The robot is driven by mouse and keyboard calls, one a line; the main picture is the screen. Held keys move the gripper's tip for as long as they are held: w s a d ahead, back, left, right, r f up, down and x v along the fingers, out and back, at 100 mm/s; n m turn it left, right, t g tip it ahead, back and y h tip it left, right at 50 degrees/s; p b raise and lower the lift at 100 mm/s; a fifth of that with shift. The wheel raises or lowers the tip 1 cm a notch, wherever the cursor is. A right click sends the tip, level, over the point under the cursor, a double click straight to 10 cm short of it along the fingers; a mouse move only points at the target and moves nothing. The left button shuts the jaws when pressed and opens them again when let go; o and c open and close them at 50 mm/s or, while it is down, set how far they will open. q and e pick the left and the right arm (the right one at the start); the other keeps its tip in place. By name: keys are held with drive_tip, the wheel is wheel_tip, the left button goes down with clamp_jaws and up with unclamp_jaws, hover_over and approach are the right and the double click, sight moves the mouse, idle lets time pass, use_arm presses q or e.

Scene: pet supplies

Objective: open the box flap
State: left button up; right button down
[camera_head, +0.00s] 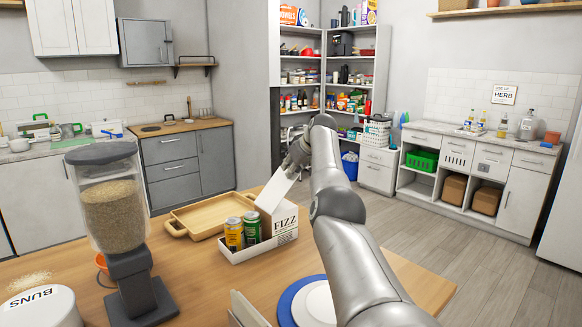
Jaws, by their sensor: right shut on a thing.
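The white box (284,238) marked FIZZ sits on the wooden table, with a yellow can (234,233) and a green can (252,228) showing at its open front. Its white flap (274,190) is raised and tilted up above the box. My right gripper (291,170) is at the upper edge of the flap and is shut on it. My right arm hides part of the area to the right of the box. My left gripper is not in view.
A wooden tray (188,220) lies behind the box. A grain dispenser (112,200) stands at the left, near a BUNS container (40,309). A blue-rimmed plate (288,302) lies at the front, partly behind my arm. Shelves and counters stand beyond.

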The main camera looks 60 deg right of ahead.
drive_tip(key=shift+s+d, duration=0.15)
drive_tip(key=c, duration=1.7)
unclamp_jaws()
drive_tip(key=shift+d+f, duration=0.1)
drive_tip(key=shift+d, duration=0.05)
drive_tip(key=shift+v, duration=1.55)
drive_tip(key=v, duration=0.9)
drive_tip(key=shift+f, duration=0.1)
